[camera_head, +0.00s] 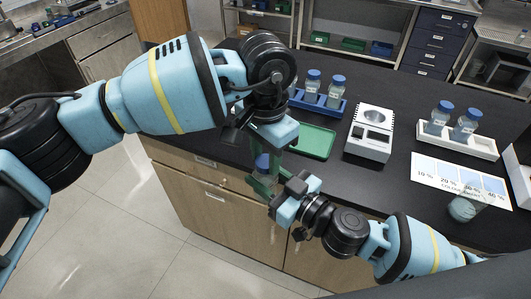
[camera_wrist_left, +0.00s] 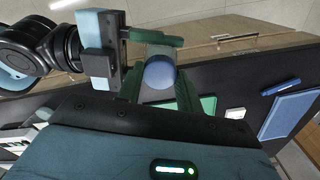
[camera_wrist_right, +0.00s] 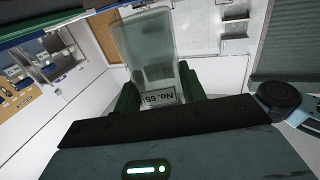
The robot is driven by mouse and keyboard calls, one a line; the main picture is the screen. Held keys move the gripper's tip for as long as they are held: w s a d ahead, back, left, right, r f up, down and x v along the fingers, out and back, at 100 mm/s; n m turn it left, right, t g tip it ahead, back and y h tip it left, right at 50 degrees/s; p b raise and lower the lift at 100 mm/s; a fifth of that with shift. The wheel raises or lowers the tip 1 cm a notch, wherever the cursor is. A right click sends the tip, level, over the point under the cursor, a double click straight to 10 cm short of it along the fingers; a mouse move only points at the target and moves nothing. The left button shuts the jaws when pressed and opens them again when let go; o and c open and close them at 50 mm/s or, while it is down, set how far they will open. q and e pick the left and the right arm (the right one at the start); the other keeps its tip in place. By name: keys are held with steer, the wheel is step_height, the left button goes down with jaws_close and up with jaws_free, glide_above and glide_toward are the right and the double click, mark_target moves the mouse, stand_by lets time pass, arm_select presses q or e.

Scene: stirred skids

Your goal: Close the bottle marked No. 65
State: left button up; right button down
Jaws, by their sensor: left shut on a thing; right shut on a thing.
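The bottle marked No. 65 (camera_wrist_right: 148,55) is clear and fills the middle of the right wrist view, with its label upside down there. My right gripper (camera_head: 270,188) is shut on this bottle and holds it in the air before the bench's front edge. My left gripper (camera_head: 264,156) comes from above and is shut on a blue cap (camera_wrist_left: 160,72), seen between its green fingers. In the head view the cap (camera_head: 262,162) is at the top of the bottle. Fingers hide the joint, so I cannot tell whether the cap is seated.
On the dark bench stand a green tray (camera_head: 314,142), a grey-white device (camera_head: 370,133), a blue rack (camera_head: 318,102) with capped bottles, and a white rack (camera_head: 457,141) with two capped bottles. A printed percentage card (camera_head: 455,180) and a round container (camera_head: 465,207) are at right.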

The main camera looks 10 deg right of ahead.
arm_select(q)
steer(key=shift+m, duration=0.8)
steer(key=o, duration=1)
steer(key=shift+c, duration=0.2)
steer(key=shift+r, duration=0.15)
steer(key=shift+r, duration=2.15)
steer(key=shift+c, duration=0.5)
